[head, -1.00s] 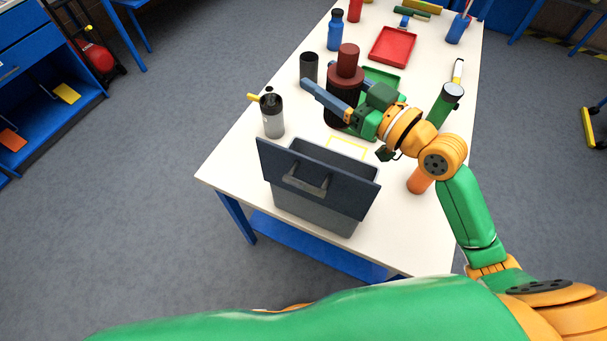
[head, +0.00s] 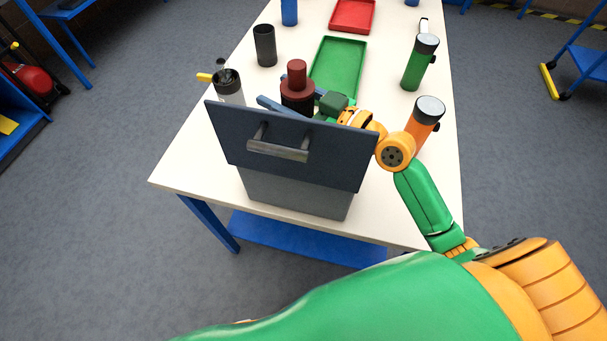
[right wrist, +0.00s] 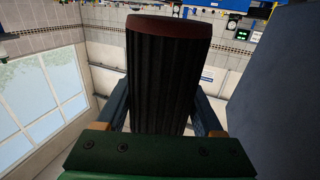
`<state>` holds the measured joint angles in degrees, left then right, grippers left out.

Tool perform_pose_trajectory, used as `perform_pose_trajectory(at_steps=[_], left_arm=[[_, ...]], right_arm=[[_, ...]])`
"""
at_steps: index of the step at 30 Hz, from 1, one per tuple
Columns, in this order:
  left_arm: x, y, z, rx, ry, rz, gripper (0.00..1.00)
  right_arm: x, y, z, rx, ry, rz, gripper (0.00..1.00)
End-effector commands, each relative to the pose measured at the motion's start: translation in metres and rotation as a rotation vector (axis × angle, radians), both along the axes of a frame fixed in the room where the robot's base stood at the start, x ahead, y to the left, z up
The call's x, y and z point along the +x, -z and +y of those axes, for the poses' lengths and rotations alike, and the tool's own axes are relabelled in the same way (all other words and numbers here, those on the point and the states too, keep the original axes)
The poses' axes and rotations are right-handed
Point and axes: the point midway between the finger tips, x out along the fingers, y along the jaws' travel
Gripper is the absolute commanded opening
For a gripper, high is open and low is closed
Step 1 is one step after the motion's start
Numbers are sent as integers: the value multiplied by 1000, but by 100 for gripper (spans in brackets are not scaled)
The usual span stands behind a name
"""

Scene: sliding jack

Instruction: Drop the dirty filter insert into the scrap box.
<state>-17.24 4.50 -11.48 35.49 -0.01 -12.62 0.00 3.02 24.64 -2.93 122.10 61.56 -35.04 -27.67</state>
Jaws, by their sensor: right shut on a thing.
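The filter insert (head: 297,88) has a dark red cap with a knob on top. Its black pleated body (right wrist: 165,80) shows in the right wrist view. My right gripper (head: 293,108) is shut around it, with a blue finger on each side, and holds it upright. The scrap box (head: 295,192) seems to be the grey box at the near table end, with a dark blue panel (head: 330,155) and a handle standing up at its front. The gripper and insert are behind this panel, which hides the box opening and the insert's lower part. My left gripper is out of view.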

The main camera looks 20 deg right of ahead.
Motion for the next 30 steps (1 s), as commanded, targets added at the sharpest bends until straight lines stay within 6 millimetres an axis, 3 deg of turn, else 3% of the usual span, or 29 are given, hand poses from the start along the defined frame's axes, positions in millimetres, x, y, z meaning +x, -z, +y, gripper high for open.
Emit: perform_pose_trajectory(at_steps=[1, 4, 12, 13, 16, 24, 26, 30], left_arm=[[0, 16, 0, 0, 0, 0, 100], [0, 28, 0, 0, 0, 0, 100], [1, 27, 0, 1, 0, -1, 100], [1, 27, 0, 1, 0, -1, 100], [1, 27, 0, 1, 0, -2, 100], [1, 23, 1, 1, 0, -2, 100], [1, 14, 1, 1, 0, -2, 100], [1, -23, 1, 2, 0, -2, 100]], right_arm=[[0, 17, 0, 3, 1, 1, 11], [0, 30, 0, 2, 1, 0, 11], [0, 30, 0, 1, 1, 1, 11], [0, 30, 0, 1, 1, 1, 71], [0, 30, 0, 1, 1, 1, 98], [0, 26, 0, -1, 0, 1, 100], [0, 16, 0, -1, 0, -1, 100], [0, -24, 0, -3, -1, -1, 100]])
